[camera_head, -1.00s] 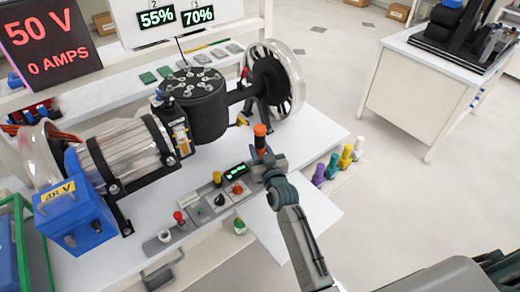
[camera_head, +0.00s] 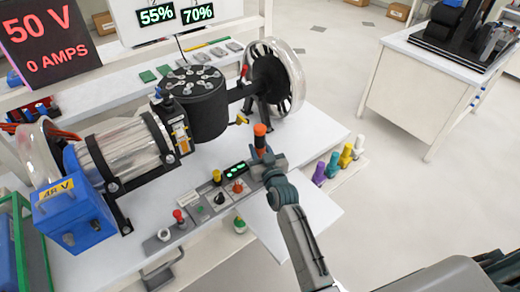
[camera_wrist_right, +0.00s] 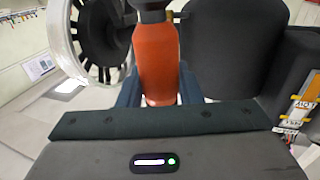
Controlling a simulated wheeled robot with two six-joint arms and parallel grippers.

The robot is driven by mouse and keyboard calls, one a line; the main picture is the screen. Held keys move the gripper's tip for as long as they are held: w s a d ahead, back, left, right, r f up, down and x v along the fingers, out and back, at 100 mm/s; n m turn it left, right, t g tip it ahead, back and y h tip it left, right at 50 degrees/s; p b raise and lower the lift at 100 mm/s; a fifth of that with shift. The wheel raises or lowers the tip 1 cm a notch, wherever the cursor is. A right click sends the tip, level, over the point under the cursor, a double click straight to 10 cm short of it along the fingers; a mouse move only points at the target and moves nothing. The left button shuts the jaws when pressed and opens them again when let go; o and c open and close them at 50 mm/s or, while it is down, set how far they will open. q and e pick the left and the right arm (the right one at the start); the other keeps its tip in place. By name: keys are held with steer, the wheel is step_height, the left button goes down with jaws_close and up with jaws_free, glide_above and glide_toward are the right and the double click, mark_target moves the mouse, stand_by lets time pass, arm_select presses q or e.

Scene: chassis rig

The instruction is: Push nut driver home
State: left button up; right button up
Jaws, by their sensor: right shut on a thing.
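The nut driver, as I take it, is the orange-handled tool (camera_head: 260,130) with a dark band, standing upright at the front of the bench. My right gripper (camera_head: 262,160) is shut on it, low on the handle. In the right wrist view the orange handle (camera_wrist_right: 157,65) stands between the two fingers (camera_wrist_right: 160,95), with a dark cap above it. The tool's lower end is hidden by the gripper. My left gripper is not in view.
A control panel (camera_head: 207,210) with knobs and a small green display lies left of the gripper. The motor rig with a black cylinder (camera_head: 197,108) and a wheel (camera_head: 272,80) stands behind. Purple, teal, yellow and white handles (camera_head: 333,165) stand in a row at right.

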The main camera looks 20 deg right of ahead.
steer(key=shift+f+b, duration=2.15)
steer(key=shift+f, duration=0.1)
stand_by(0.9)
steer(key=o, duration=1.1)
steer(key=shift+c, duration=0.2)
steer(key=shift+f, duration=0.1)
steer(key=s+b, duration=0.1)
steer(key=s, duration=0.2)
steer(key=shift+f, duration=0.2)
steer(key=s+b, duration=0.2)
steer(key=s, duration=0.6)
steer(key=shift+d+r, duration=0.15)
steer(key=shift+r, duration=0.1)
